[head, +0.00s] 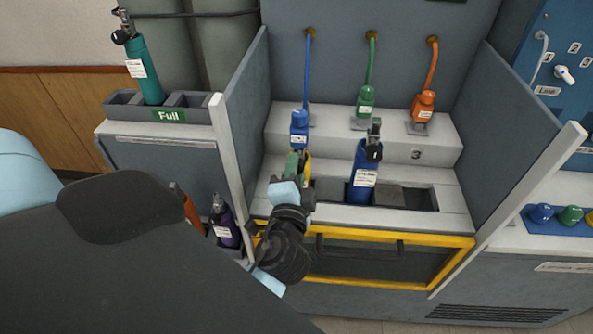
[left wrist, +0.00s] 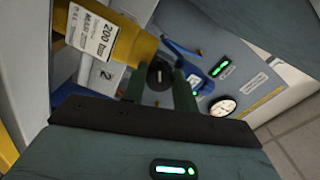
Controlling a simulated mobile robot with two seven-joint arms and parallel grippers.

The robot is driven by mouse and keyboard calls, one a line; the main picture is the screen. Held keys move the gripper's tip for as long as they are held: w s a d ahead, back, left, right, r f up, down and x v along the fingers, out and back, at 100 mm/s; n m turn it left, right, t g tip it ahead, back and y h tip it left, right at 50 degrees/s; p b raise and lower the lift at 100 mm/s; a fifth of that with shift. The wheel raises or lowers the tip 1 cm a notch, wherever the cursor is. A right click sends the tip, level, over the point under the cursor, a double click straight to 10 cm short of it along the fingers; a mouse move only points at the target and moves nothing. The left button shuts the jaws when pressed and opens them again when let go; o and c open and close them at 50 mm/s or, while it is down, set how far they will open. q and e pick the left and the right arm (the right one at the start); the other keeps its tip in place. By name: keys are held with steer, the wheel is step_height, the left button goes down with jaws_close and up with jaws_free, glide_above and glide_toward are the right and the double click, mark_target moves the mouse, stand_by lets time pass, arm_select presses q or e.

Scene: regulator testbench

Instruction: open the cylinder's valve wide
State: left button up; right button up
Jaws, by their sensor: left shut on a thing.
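A yellow cylinder (left wrist: 130,45) with a white "200 bar" label fills the upper left of the left wrist view. Its black round valve knob (left wrist: 160,75) sits between the green fingers of my left gripper (left wrist: 161,88), which is shut on it. In the head view, my left gripper (head: 302,165) is at the left side of the bench and hides most of the yellow cylinder (head: 308,165); only a strip shows. How far the valve is turned cannot be seen. My right gripper is not in view.
A blue cylinder (head: 363,183) stands just right of my gripper. Blue (head: 299,128), green (head: 365,100) and orange (head: 424,104) regulators sit behind on the step. Grey side panels (head: 248,105) flank the bench. A teal cylinder (head: 150,75) stands in the "Full" rack.

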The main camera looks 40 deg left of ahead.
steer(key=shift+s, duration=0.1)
arm_select(q)
steer(key=o, duration=1)
